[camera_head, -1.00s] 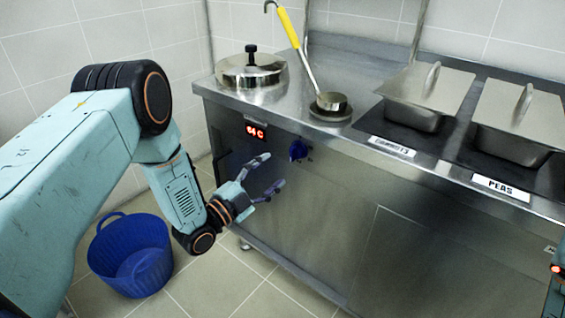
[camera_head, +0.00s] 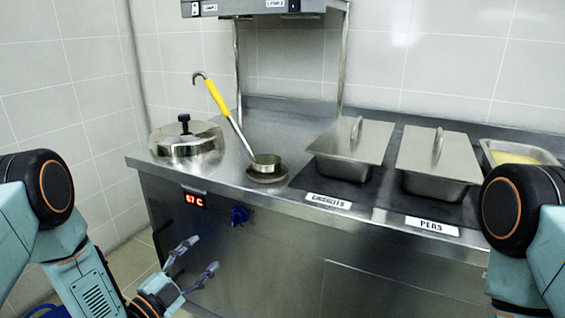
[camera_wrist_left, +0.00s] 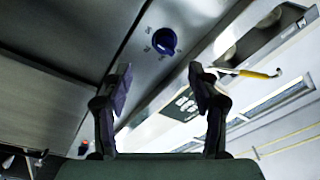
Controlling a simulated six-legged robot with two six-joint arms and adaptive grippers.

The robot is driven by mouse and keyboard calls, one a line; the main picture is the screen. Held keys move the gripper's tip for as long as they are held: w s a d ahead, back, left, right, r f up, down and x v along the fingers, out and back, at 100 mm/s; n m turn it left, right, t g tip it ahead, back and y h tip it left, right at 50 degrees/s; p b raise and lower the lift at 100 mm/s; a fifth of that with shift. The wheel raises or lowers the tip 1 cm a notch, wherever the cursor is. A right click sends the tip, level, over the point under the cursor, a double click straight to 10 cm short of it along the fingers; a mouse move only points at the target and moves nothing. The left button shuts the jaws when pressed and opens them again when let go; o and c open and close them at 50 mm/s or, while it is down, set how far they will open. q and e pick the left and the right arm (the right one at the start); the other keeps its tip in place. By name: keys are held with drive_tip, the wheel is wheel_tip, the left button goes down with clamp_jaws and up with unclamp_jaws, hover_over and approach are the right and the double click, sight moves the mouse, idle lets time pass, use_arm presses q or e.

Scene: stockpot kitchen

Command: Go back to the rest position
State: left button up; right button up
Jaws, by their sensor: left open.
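My left gripper (camera_head: 192,262) is open and empty in front of the steel counter's front panel, below the blue knob (camera_head: 239,215). Its two fingers stand apart in the left wrist view (camera_wrist_left: 160,92), with the blue knob (camera_wrist_left: 164,41) beyond them. My right arm (camera_head: 525,235) shows at the right edge of the head view. Its gripper is out of the picture.
The steel counter (camera_head: 300,230) carries a lidded pot (camera_head: 186,150), a ladle with a yellow handle (camera_head: 218,97) and lidded pans (camera_head: 350,150), one labelled PEAS. A red display (camera_head: 195,200) reads 67 C. A blue tub (camera_head: 48,312) barely shows at lower left.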

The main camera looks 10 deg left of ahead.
use_arm(q)
drive_tip(key=s+f+n+g+y, duration=0.3)
drive_tip(key=s+f+n+g, duration=0.15)
drive_tip(key=f, duration=0.25)
drive_tip(key=s+f+n+g+y, duration=0.2)
drive_tip(key=s+f+n+g, duration=0.2)
drive_tip(key=s+f+n, duration=0.3)
drive_tip(key=s+f+n+g+y+p, duration=0.1)
drive_tip(key=s+g, duration=0.3)
drive_tip(key=s, duration=0.9)
drive_tip(key=s+d+f+n+g+y+p, duration=0.1)
drive_tip(key=s+n+g, duration=0.2)
drive_tip(key=s, duration=0.9)
drive_tip(key=shift+s+d+g+y, duration=0.3)
drive_tip(key=shift+s+g+y, duration=0.1)
drive_tip(key=shift+g, duration=0.65)
